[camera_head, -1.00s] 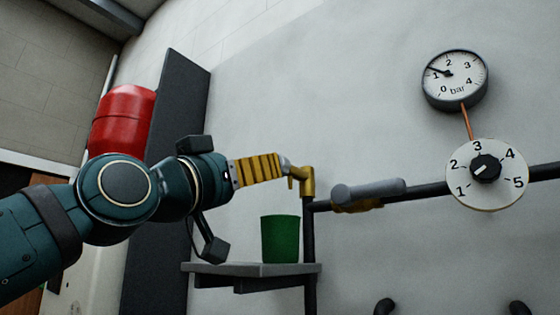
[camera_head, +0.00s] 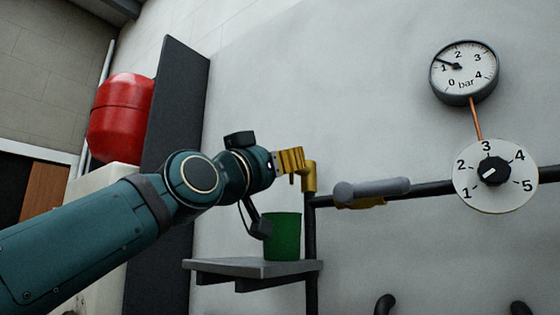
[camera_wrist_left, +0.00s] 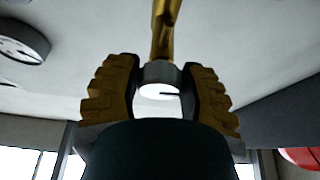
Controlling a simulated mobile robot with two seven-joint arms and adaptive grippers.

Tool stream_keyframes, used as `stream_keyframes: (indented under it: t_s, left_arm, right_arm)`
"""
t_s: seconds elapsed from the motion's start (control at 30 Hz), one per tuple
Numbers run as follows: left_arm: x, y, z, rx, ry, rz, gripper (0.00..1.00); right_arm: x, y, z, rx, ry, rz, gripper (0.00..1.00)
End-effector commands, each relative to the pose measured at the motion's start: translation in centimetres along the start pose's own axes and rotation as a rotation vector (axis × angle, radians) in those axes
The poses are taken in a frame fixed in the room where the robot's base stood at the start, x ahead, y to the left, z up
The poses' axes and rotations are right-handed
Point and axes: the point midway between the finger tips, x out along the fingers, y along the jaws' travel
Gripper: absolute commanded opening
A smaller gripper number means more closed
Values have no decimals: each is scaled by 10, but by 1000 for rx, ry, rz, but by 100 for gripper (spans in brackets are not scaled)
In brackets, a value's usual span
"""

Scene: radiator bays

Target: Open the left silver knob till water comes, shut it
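The left silver knob (camera_wrist_left: 160,76) shows in the left wrist view at the end of a brass tap (camera_wrist_left: 165,30). The same tap (camera_head: 309,178) stands on a dark pipe in the head view, its spout pointing down. My left gripper (camera_head: 291,161) is at the tap and hides the knob there. In the wrist view its two yellow ribbed fingers (camera_wrist_left: 160,88) lie on either side of the knob, with no clear gap. A dark line marks the knob's pale face. No water shows below the spout. My right gripper is in neither view.
A green cup (camera_head: 284,237) stands on a grey shelf (camera_head: 215,267) below the tap. A pressure gauge (camera_head: 464,72) and a numbered dial (camera_head: 495,175) are farther right. A dark panel (camera_head: 178,100) and red tank (camera_head: 121,118) are left.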

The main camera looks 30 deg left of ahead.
Motion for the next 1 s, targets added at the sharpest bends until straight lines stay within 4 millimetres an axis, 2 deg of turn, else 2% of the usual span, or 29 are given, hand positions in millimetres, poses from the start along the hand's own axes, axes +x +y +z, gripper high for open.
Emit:
stream_keyframes:
  t_s: [0.03, 0.07, 0.1, 0.37, 0.53, 0.8, 1.0]
  left_arm:
    - [0, 0, 0, 0, 0, 0, 18]
    - [0, 0, 0, 0, 0, 0, 7]
    - [0, 0, 0, 0, 0, 0, 2]
    - [-1, 0, 0, 14, 2, 7, 1]
    - [-1, 1, 1, 69, 4, 33, 1]
    - [-1, 2, 2, 255, 7, 111, 1]
    - [0, 1, 0, 430, 5, 182, 1]
  right_arm:
    - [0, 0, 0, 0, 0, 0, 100]
    - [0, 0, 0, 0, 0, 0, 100]
    - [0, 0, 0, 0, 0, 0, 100]
    - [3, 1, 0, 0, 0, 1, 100]
    - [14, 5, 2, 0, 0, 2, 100]
    - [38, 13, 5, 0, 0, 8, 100]
    - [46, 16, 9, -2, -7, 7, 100]
